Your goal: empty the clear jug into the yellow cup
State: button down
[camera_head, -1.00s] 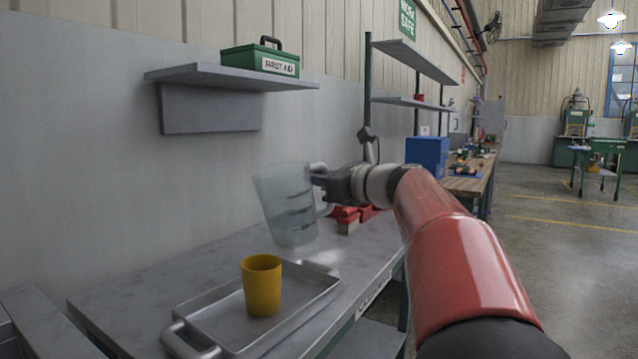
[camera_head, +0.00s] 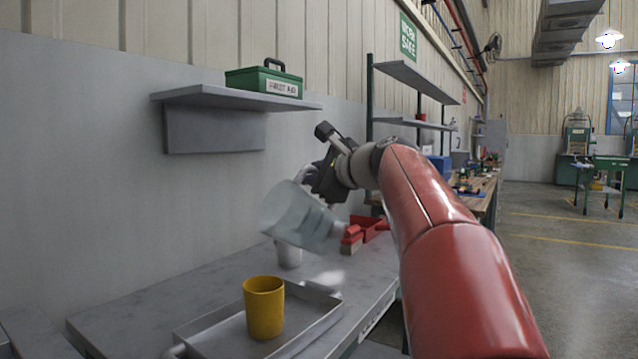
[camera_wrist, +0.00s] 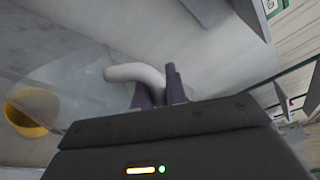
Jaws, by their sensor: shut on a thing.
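The clear jug (camera_head: 300,218) hangs in the air above the bench, tilted well over with its wide mouth toward the left. It also shows as a see-through shape in the wrist view (camera_wrist: 78,85). My gripper (camera_head: 310,178) is shut on the jug's pale handle (camera_wrist: 135,73). The dark fingers show in the wrist view (camera_wrist: 161,90). The yellow cup (camera_head: 263,308) stands upright on the grey tray (camera_head: 205,335), below and slightly left of the jug and apart from it. The cup (camera_wrist: 30,112) also shows at the left of the wrist view. I cannot tell how much liquid the jug holds.
A pale cylindrical thing (camera_head: 288,254) stands on the bench behind the jug, partly hidden. A shelf (camera_head: 225,97) with a green first aid box (camera_head: 264,81) is on the wall above. The bench (camera_head: 130,310) is clear left of the tray.

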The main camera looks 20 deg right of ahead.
aim_at(300, 179)
jog(key=shift+s+a+n+h+b, duration=0.2)
jog(key=shift+a+n+h+b, duration=0.15)
jog(key=shift+a+n, duration=0.35)
jog(key=shift+s+a+f+n+h+b, duration=0.15)
jog(key=shift+a+f+n+b, duration=0.15)
jog(key=shift+a+n, duration=0.3)
jog(key=shift+s+a+f+n+h+b, duration=0.15)
jog(key=shift+a+n+b, duration=0.3)
jog(key=shift+a, duration=0.25)
jog(key=shift+s+a+f+n+h, duration=0.1)
jog(key=shift+s+a+n+h, duration=0.1)
jog(key=shift+a+n, duration=0.45)
jog(key=shift+s+a+f+n+h, duration=0.15)
jog(key=shift+a+n, duration=0.35)
jog(key=shift+a, duration=0.25)
jog(key=shift+a+r+n, duration=0.4)
jog(key=shift+a+n, duration=0.1)
jog(key=shift+a, duration=0.3)
jog(key=shift+s+a+r+n+h+p, duration=0.15)
jog(key=shift+a+n+h+p, duration=0.2)
jog(key=shift+a, duration=0.2)
